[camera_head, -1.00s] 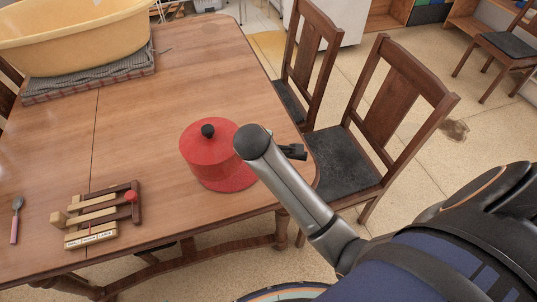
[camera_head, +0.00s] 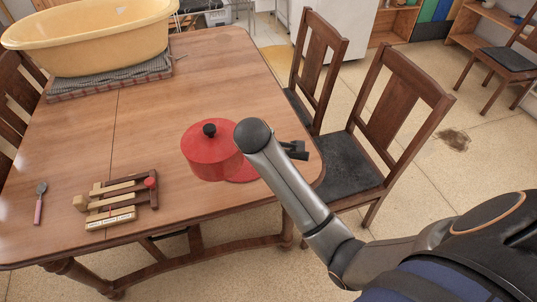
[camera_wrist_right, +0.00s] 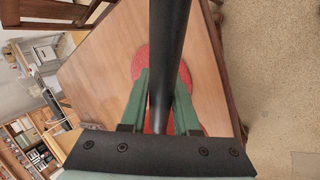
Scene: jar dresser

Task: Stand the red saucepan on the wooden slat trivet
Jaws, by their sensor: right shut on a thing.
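The red saucepan (camera_head: 208,155), with a red lid and black knob, is upright at the table's right side. A flat red disc (camera_head: 243,173) shows beside and partly behind it; I cannot tell whether the pan touches it. In the right wrist view the pan's black handle (camera_wrist_right: 170,45) runs between the green fingers of my right gripper (camera_wrist_right: 163,85), which is shut on it. The wooden slat trivet (camera_head: 118,200), pale slats on dark rails with a red knob and a lettered strip, lies at the front left. My left gripper is not in view.
A spoon (camera_head: 39,203) lies left of the trivet. A yellow tub (camera_head: 95,40) stands on a grey mat (camera_head: 110,85) at the back left. Bare table lies between the pan and trivet. Chairs (camera_head: 395,130) stand close on the right.

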